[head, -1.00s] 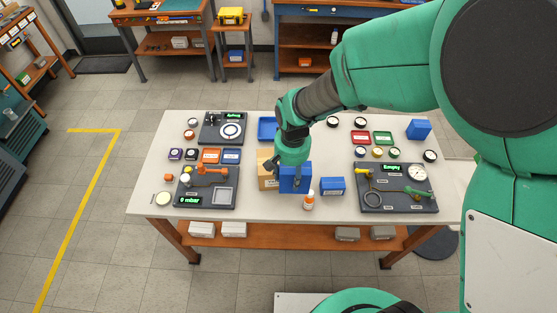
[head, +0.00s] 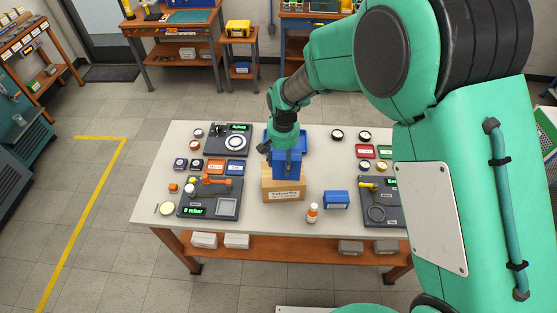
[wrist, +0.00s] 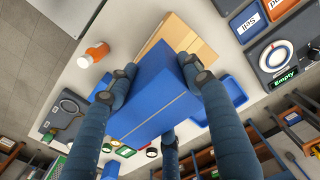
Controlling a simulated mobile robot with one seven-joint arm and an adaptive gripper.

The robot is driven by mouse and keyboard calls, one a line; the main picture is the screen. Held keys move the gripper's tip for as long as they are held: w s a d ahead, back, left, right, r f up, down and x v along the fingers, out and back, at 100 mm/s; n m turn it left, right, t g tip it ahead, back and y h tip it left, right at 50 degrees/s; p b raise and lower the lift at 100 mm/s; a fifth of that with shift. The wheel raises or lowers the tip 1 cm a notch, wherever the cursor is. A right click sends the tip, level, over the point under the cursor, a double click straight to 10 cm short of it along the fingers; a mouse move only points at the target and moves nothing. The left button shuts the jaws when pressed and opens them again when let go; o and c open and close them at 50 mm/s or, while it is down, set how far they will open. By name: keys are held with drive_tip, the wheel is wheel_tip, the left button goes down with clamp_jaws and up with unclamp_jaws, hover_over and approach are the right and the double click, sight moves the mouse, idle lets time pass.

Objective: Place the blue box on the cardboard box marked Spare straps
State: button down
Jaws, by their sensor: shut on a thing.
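My gripper (head: 286,152) points down and is shut on a blue box (head: 288,166). In the wrist view the fingers (wrist: 160,85) grip the blue box (wrist: 150,98) from its sides. The cardboard box (head: 284,191) stands on the table directly below the blue box in the head view; its front label is too small to read surely. In the wrist view the cardboard box (wrist: 190,42) shows partly behind the blue box. I cannot tell whether the two boxes touch.
A blue tray (head: 302,139) lies behind. A panel with a green display (head: 209,203) is at left. My arm hides the table's right end.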

drive_tip(key=shift+w+a+f, duration=0.1)
drive_tip(key=shift+w+a, duration=0.2)
drive_tip(key=shift+w, duration=0.45)
drive_tip(key=shift+w+a, duration=0.25)
drive_tip(key=shift+w, duration=0.45)
drive_tip(key=shift+w, duration=0.1)
drive_tip(key=shift+w+a+f, duration=0.1)
drive_tip(key=shift+w+f, duration=0.05)
drive_tip(key=shift+f, duration=0.75)
drive_tip(key=shift+w+a+f, duration=0.1)
drive_tip(key=shift+w+f, duration=0.05)
drive_tip(key=shift+f, duration=0.75)
drive_tip(key=shift+f, duration=0.15)
drive_tip(key=c, duration=0.8)
unclamp_jaws()
wheel_tip(320, 180, up, 12)
drive_tip(key=shift+d, duration=0.15)
